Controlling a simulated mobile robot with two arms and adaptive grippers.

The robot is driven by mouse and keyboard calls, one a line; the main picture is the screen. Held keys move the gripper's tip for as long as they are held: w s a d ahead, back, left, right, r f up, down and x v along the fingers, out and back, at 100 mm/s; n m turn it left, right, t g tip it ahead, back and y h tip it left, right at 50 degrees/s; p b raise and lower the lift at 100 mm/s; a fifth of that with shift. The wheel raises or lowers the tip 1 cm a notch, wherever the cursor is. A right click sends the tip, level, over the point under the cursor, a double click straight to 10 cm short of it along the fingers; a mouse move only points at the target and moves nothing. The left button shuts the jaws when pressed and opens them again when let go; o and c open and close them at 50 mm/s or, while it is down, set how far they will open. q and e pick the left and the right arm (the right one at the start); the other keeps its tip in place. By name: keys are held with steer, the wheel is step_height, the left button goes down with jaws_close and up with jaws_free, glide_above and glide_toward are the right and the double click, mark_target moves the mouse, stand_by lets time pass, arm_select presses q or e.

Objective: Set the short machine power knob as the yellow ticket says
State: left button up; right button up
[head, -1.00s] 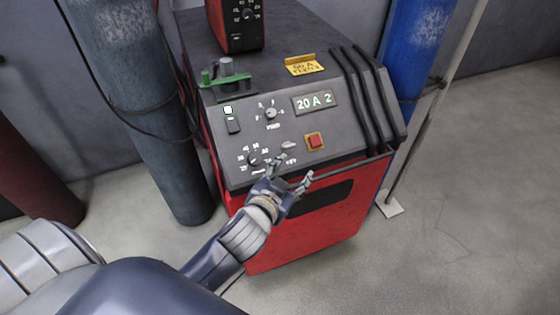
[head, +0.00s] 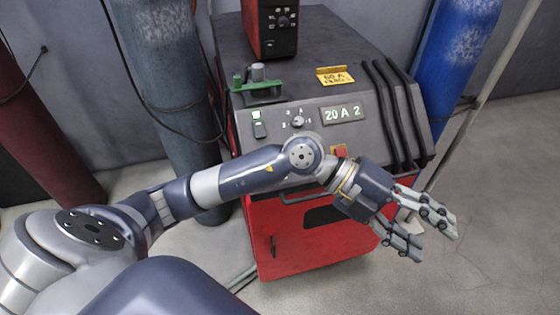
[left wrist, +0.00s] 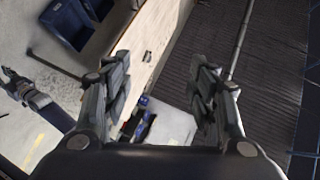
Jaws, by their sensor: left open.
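The short welding machine (head: 262,238) is a red cabinet with a dark sloped panel. A round selector knob (head: 298,122) shows on the panel. The lower dial seen before is hidden behind my left arm. A red button (head: 338,152) is partly covered. My left gripper (head: 432,228) is open and empty, in front of the machine's right side, clear of the panel. It also shows open in the left wrist view (left wrist: 162,85).
A taller red unit with its own knob (head: 283,20) stands behind on top. A green clamp (head: 257,86) sits at the top left. Gas cylinders (head: 165,70) and a blue one (head: 450,60) flank the machine. Open floor (head: 490,250) lies right.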

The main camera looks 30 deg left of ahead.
arm_select(q)
steer(key=w+a+f+y, duration=0.3)
steer(key=a+f+y, duration=0.3)
steer(key=a, duration=0.1)
steer(key=w+a+n+t+y, duration=0.15)
steer(key=a+y, duration=0.25)
steer(key=a, duration=0.5)
steer(key=w+a+n+y, duration=0.2)
steer(key=a+n+y, duration=0.15)
steer(key=a, duration=0.45)
steer(key=w+a+n+y, duration=0.1)
steer(key=w+a+y, duration=0.1)
steer(key=a+y, duration=0.5)
steer(key=w+a+f+h, duration=0.1)
steer(key=f, duration=0.2)
steer(key=a+f+p, duration=0.1)
steer(key=a+f, duration=0.1)
steer(key=f, duration=0.1)
steer(key=w+a+f+h+p, duration=0.1)
steer(key=f, duration=0.1)
steer(key=shift+w+a+f+h, duration=0.3)
steer(key=shift+a+f+h, duration=0.05)
steer(key=shift+a+f, duration=0.05)
steer(key=c, duration=1.1)
